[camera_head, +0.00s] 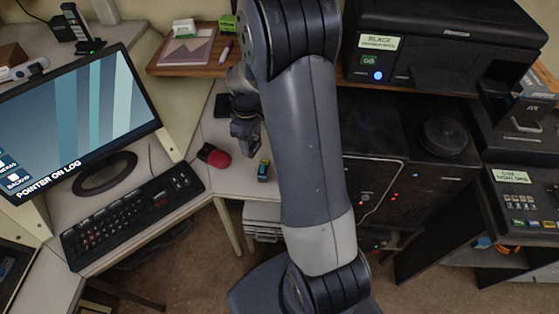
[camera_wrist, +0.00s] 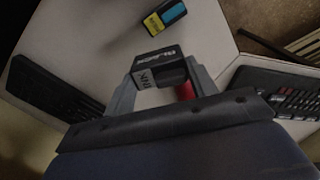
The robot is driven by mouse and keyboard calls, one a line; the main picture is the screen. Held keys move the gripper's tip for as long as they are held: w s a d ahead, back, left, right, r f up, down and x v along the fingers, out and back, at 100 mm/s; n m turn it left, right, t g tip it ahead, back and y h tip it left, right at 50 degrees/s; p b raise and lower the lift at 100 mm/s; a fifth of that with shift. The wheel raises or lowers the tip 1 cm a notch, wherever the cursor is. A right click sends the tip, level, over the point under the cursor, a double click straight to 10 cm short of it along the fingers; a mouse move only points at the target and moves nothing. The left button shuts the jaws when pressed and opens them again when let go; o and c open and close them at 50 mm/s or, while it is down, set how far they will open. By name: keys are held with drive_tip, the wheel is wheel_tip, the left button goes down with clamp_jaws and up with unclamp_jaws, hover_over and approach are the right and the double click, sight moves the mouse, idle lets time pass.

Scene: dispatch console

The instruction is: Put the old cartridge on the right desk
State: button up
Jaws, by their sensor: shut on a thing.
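My gripper (camera_head: 246,140) is shut on a black cartridge (camera_wrist: 160,68) with white lettering reading "BLACK" and "INK". In the wrist view its two grey fingers hold the cartridge from both sides, over the pale desk. Another small dark cartridge (camera_head: 263,170) with yellow and blue markings lies on the pale desk (camera_head: 236,186), near its front edge, and also shows in the wrist view (camera_wrist: 165,17). I cannot tell from looks which cartridge is the old one. The gap between the held cartridge and the desk is unclear.
A keyboard (camera_head: 130,212) and a monitor (camera_head: 80,120) stand further left. A wooden shelf (camera_head: 195,67) is above the desk. A black printer (camera_head: 440,50) stands at the right.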

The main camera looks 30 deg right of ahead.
drive_tip(key=s+d+r+n+b, duration=0.25)
drive_tip(key=d+n+b, duration=0.5)
drive_tip(key=n, duration=0.55)
drive_tip(key=f, duration=0.6)
drive_tip(key=w+d+f, duration=0.1)
drive_tip(key=f, duration=0.2)
drive_tip(key=shift+f, duration=0.35)
drive_tip(key=shift+f, duration=0.15)
drive_tip(key=o, duration=0.7)
